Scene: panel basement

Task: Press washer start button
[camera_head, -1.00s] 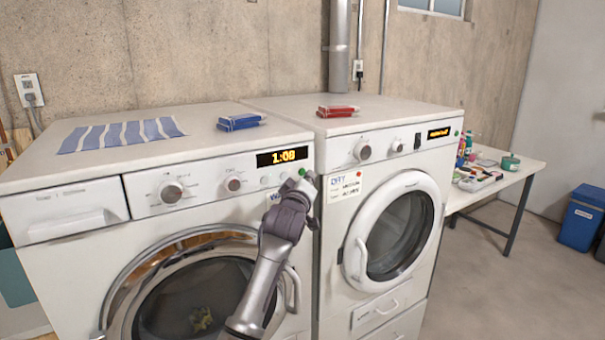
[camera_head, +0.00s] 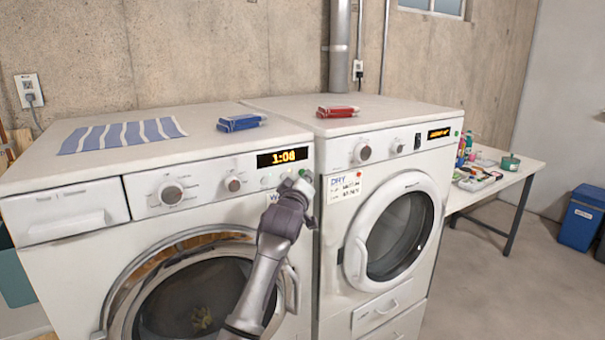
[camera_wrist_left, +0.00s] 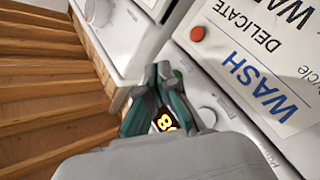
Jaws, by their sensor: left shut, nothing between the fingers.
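The washer (camera_head: 60,205) is the left white machine, with a round door (camera_head: 195,290), knobs and a lit orange display (camera_head: 282,157). My left gripper (camera_head: 303,182) is shut and empty, at the right end of the washer's control panel. A small green spot, likely the start button (camera_head: 307,173), shows beside the fingertips; I cannot tell whether they touch it. In the left wrist view the closed fingers (camera_wrist_left: 160,72) partly cover the display (camera_wrist_left: 165,121). A "WASH DELICATE" card (camera_wrist_left: 262,75) is on the washer front. My right gripper is not in view.
The dryer (camera_head: 335,230) stands close on the right. A side table (camera_head: 515,172) and blue bin (camera_head: 580,218) stand right.

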